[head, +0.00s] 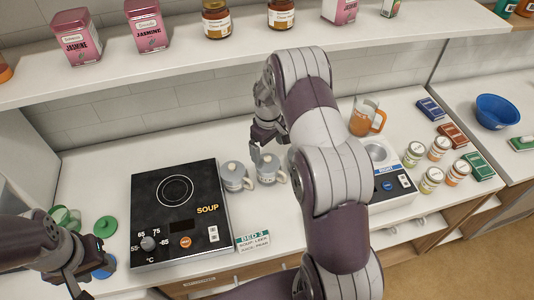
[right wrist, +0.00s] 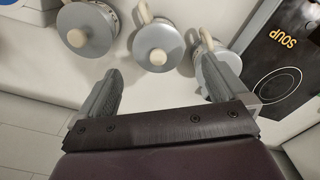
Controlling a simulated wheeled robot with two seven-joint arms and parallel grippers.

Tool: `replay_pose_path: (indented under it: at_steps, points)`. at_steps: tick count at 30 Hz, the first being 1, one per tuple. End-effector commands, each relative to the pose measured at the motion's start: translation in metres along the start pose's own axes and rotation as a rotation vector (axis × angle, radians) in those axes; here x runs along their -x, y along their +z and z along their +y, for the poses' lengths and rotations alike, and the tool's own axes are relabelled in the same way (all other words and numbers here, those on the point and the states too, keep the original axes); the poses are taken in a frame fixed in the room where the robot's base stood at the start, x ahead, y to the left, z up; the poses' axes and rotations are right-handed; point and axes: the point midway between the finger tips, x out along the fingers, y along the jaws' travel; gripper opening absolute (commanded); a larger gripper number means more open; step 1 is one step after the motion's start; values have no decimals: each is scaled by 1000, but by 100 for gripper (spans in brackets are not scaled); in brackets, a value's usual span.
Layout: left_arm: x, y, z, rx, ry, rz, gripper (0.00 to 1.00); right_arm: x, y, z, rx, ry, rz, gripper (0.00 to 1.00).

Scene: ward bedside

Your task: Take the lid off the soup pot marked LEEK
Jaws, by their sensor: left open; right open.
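Several lidded grey soup pots stand in a row beside the hob. One pot (head: 235,177) is nearest the hob, another pot (head: 268,169) is to its right, and a third is mostly hidden behind my right arm. Their markings are too small to read surely. In the right wrist view the middle lid (right wrist: 158,47) with its pale knob lies ahead, between the directions of my fingers. My right gripper (head: 261,142) is open and empty above and behind the pots; its fingers also show in the right wrist view (right wrist: 160,90). My left gripper (head: 88,280) is open at the lower left.
A black SOUP hob (head: 180,215) fills the counter's left. A card (head: 253,241) reads BED 3, soup leek. An orange jug (head: 366,116), a blue-panelled device (head: 392,180) and several jars (head: 431,180) stand right. A shelf (head: 190,70) overhangs the back. A green lid (head: 105,226) lies left.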

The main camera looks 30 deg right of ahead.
Motion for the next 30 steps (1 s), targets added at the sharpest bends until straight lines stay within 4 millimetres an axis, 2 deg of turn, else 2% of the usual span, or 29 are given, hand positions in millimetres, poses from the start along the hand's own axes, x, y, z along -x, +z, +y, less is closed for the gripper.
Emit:
replay_pose_path:
  at_steps: [4,8,12,19,20,21,23,24,30]
  points:
    - [13,-2,0,0,0,0,43,-14,1,-1,0,-1,-2,100]
    - [36,-5,0,0,0,1,43,-34,2,0,0,-2,-3,100]
    - [40,-5,0,0,0,1,43,-59,2,0,0,0,0,100]
    - [38,-5,0,0,0,0,43,-65,1,0,0,1,2,100]
    - [38,-5,0,0,0,0,43,-65,1,0,0,1,2,94]
    - [38,-5,0,0,0,0,43,-64,1,0,0,1,2,80]
    - [38,-5,0,0,0,0,43,-64,1,0,0,1,2,61]
    - [38,-5,0,0,0,1,43,-64,1,0,0,1,2,59]
    - [38,-5,0,0,0,1,43,-64,1,0,0,1,2,59]
